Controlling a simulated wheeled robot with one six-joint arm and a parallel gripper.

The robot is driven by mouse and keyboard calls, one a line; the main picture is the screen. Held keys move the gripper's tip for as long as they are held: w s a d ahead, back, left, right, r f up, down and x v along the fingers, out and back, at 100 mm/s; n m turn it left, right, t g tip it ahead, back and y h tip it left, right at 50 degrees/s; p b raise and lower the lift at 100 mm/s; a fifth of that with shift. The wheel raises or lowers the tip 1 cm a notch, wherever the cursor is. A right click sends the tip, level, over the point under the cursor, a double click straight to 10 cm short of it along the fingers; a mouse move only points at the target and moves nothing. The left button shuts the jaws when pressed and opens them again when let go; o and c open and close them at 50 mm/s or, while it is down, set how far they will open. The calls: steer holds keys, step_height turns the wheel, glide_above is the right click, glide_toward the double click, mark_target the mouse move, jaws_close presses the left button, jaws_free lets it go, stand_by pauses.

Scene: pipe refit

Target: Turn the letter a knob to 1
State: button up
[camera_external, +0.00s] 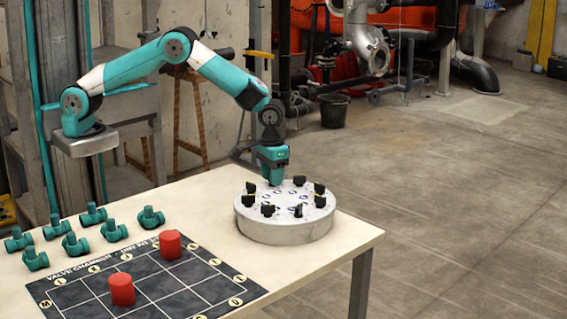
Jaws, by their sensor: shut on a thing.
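A round grey disc (285,231) stands on the table and carries a ring of several black knobs, with small blue marks on its top. My gripper (275,181) points down at the far side of the disc and is shut on a knob there. That knob is mostly hidden by the fingers, so I cannot see how it is turned. Other knobs show at the back right (299,181), the front (298,210) and the left (251,187). The letters and numbers are too small to read, so I cannot tell which knob is the letter a knob.
A dark grid mat (190,290) with two red cylinders (170,245) (122,289) lies front left. Several teal pipe valves (115,231) stand behind it. The table's right edge (370,240) is near the disc. The floor beyond is open.

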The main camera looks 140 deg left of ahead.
steer(key=m, duration=0.4)
steer(key=shift+m+b, duration=0.3)
steer(key=m, duration=0.4)
steer(key=shift+m, duration=0.3)
steer(key=o, duration=0.9)
steer(key=shift+r, duration=0.1)
step_height(320, 180, up, 17)
steer(key=shift+r+b, duration=0.15)
steer(key=shift+b, duration=0.9)
